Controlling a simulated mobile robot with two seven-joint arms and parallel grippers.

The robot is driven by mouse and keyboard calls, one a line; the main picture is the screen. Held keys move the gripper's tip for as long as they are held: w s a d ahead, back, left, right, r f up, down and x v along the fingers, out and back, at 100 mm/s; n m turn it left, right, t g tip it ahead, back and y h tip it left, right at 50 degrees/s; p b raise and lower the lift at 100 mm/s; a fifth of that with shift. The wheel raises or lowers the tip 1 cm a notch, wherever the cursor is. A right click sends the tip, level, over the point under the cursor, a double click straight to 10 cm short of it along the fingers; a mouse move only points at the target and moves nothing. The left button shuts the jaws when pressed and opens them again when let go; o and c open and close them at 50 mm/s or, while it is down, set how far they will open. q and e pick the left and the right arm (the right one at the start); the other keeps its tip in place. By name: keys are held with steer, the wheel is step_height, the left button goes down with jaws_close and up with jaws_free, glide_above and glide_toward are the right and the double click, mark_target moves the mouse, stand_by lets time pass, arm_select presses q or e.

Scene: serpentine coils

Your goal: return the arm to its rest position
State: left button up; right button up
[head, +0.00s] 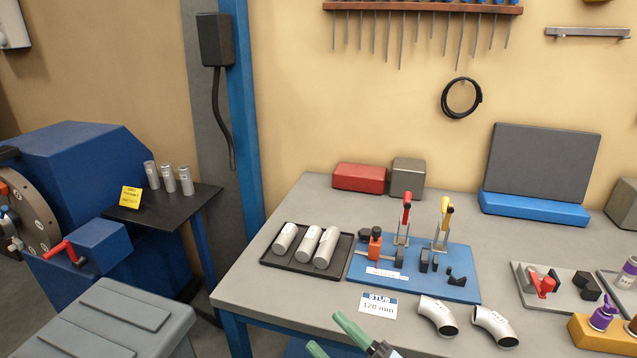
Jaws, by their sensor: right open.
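My right gripper (323,331) shows at the bottom edge, in front of the table's front edge. Its two green fingers are apart, with nothing seen between them. Most of it and its arm are cut off by the frame. My left gripper is not in view.
The grey table (265,297) carries a dark tray (291,266) with three silver cylinders, a blue fixture board (455,290) with red and yellow clamps, and a "STUB 120 mm" card (378,306). Two pipe elbows (438,316) lie near the fingers. A grey bin (125,325) stands left.

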steer(key=s+d+f+m+t+h, duration=0.1)
steer(key=d+f+m+t+h, duration=0.1)
steer(key=d+f+m+h, duration=0.6)
steer(key=s+d+f+m+g+h, duration=0.3)
steer(key=s+d+f+m, duration=0.2)
steer(key=s+f, duration=0.3)
steer(key=s+d+f+m+g+h, duration=0.3)
steer(key=s+d+f+m, duration=0.2)
steer(key=s+f, duration=0.3)
step_height(320, 180, down, 4)
steer(key=shift+s+d+f+m+g+h, duration=0.1)
steer(key=shift+s+d+m+g+h, duration=0.25)
steer(key=shift+m, duration=0.35)
steer(key=shift+w+a, duration=0.15)
steer(key=shift+a, duration=0.05)
steer(key=shift+c, duration=0.2)
